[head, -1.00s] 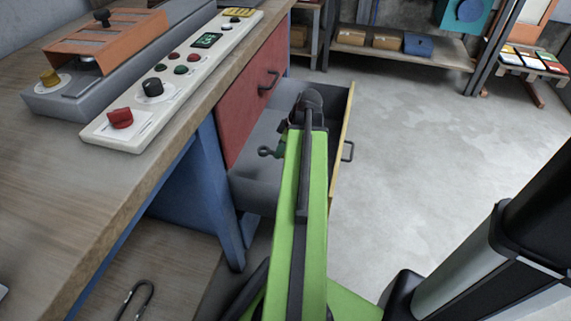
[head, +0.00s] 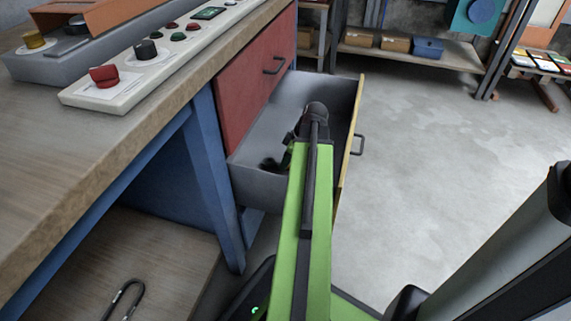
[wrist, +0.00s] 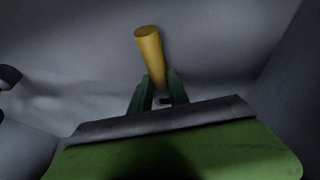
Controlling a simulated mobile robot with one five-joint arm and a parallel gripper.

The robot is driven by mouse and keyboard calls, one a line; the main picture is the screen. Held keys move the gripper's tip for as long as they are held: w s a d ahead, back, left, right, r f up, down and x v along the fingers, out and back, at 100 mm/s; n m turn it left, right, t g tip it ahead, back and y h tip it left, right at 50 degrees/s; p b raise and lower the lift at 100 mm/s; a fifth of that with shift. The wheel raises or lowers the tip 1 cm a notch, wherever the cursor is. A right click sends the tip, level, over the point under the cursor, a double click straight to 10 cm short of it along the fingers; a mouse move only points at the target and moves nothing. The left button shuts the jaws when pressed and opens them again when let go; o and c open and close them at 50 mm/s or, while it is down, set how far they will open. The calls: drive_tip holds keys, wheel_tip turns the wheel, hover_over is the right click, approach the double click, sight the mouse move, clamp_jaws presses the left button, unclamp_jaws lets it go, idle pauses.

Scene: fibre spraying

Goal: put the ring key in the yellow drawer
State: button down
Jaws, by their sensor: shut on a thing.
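The yellow drawer (head: 351,135) is pulled open under the bench; its yellow front faces right and its inside is grey. My gripper (head: 281,160) is low inside the drawer's outline, partly hidden by my green arm. In the wrist view my gripper (wrist: 160,88) is shut, with a yellow cylindrical piece, seemingly the ring key (wrist: 149,55), between its dark green fingers and pointing away. A dark shape shows beside the fingers in the head view; I cannot make out its form. Grey drawer walls surround the gripper in the wrist view.
A red drawer front (head: 255,85) is beside the open drawer. The bench top (head: 120,135) carries a control panel (head: 150,55) at upper left. A dark rounded thing (wrist: 8,76) shows at the wrist view's left edge. The floor (head: 430,150) to the right is clear.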

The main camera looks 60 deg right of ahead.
drive_tip(key=shift+f, duration=0.25)
drive_tip(key=c, duration=1.3)
unclamp_jaws()
drive_tip(key=shift+r, duration=0.1)
drive_tip(key=shift+o, duration=0.2)
drive_tip(key=p+v, duration=1.1)
drive_tip(key=v, duration=0.1)
drive_tip(key=shift+r, duration=0.2)
